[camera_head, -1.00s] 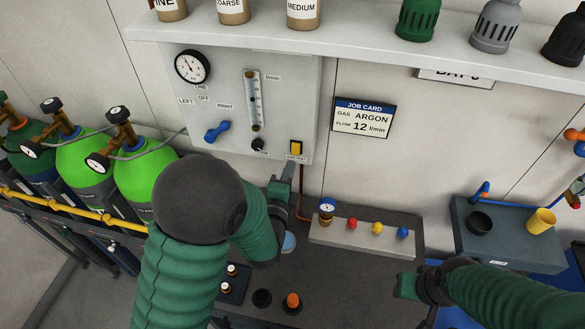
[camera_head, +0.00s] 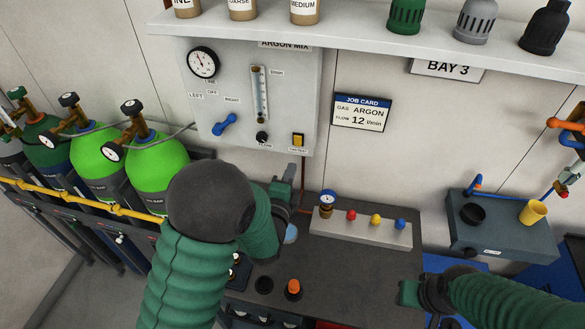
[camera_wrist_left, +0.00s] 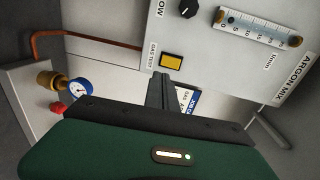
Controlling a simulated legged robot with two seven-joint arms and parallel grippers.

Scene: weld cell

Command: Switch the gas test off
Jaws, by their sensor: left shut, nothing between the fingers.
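The gas test switch (camera_head: 298,140) is a yellow rocker in a dark frame, low on the right of the grey argon mix panel (camera_head: 205,95). It also shows in the left wrist view (camera_wrist_left: 171,62), beside its GAS TEST label. My left gripper (camera_head: 289,172) is shut and empty, just below the switch and apart from it in the head view. Its closed fingers (camera_wrist_left: 162,88) point toward the panel in the wrist view, close below the switch. My right gripper (camera_head: 408,293) is over the bench at the lower right; its finger gap cannot be made out.
The panel carries a pressure gauge (camera_head: 203,63), a blue selector lever (camera_head: 225,125), a flow tube (camera_head: 260,93) and a black flow knob (camera_head: 263,137). A grey block (camera_head: 360,232) with coloured knobs stands right of my left gripper. Green cylinders (camera_head: 158,163) stand at left.

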